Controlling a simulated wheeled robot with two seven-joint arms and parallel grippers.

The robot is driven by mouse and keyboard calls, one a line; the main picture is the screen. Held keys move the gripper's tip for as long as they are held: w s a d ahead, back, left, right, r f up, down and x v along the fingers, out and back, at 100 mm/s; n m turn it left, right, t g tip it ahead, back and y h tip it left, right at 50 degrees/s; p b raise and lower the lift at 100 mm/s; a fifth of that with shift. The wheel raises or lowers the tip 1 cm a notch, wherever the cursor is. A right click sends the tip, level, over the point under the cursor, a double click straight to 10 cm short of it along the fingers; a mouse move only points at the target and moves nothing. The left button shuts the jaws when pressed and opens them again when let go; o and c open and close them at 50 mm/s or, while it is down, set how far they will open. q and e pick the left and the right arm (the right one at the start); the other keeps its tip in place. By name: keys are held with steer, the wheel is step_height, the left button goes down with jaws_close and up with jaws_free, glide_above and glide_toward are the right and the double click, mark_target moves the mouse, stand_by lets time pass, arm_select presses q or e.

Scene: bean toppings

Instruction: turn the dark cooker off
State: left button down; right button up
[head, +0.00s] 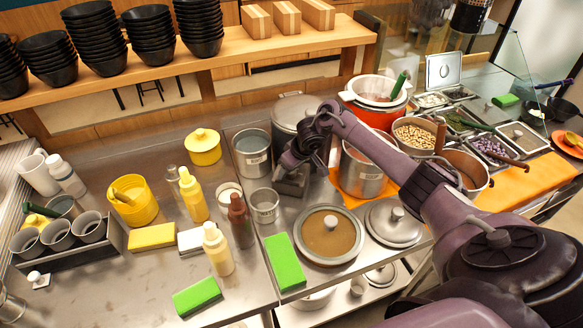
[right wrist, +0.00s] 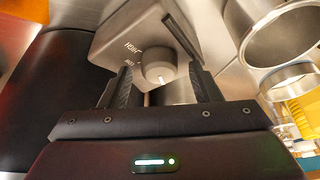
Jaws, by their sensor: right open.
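The dark cooker (head: 294,112) stands at the back middle of the steel counter in the head view, its lid on. My right arm and gripper (head: 292,182) hide much of its front. In the right wrist view its grey control box (right wrist: 118,45) carries a round knob (right wrist: 155,67) beside a HIGH label and another label I cannot read clearly. A white mark shows on the knob's lower edge. My right gripper (right wrist: 160,78) is open, with one finger on each side of the knob; I cannot tell whether either touches it. My left gripper is not in view.
An orange cooker (head: 373,113) stands to the right of the dark one. A steel pot (head: 251,153) is close on the left, and a small steel cup (head: 265,206) is in front. Sauce bottles, a green sponge (head: 285,262) and a lidded pan (head: 328,235) crowd the front.

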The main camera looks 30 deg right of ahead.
steer(key=v, duration=0.7)
steer(key=shift+r+b, duration=0.35)
steer(key=shift+s, duration=0.2)
